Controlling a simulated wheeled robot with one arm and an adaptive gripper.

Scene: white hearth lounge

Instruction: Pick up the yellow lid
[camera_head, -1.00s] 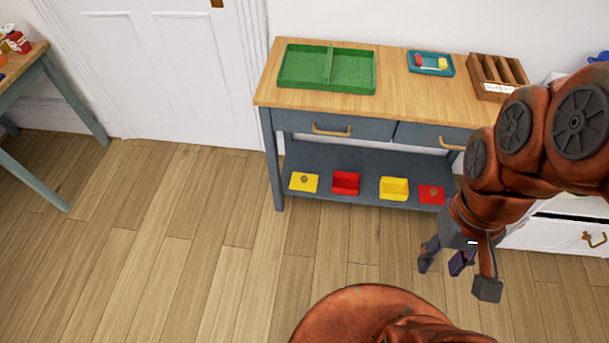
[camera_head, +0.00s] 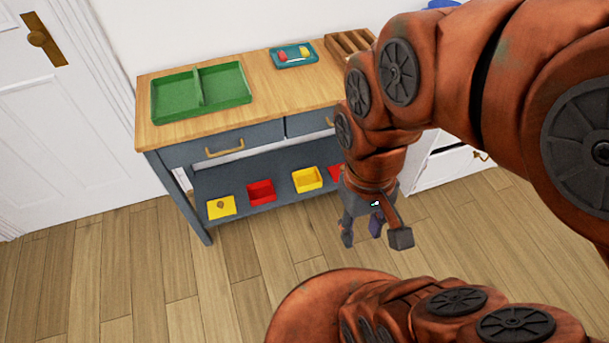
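The yellow lid (camera_head: 221,207) is a flat yellow square with a small brownish knob. It lies at the left end of the lower shelf of the grey-blue table. My gripper (camera_head: 374,238) hangs to the right of it, in front of the shelf's right end and well apart from the lid. Its fingers are spread and nothing shows between them.
A red box (camera_head: 261,192), a yellow box (camera_head: 307,179) and a red lid (camera_head: 336,172), partly hidden by my arm, share the shelf (camera_head: 240,178). A green divided tray (camera_head: 201,90), blue tray (camera_head: 294,56) and wooden organizer (camera_head: 349,45) stand on top. The floor before the table is clear.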

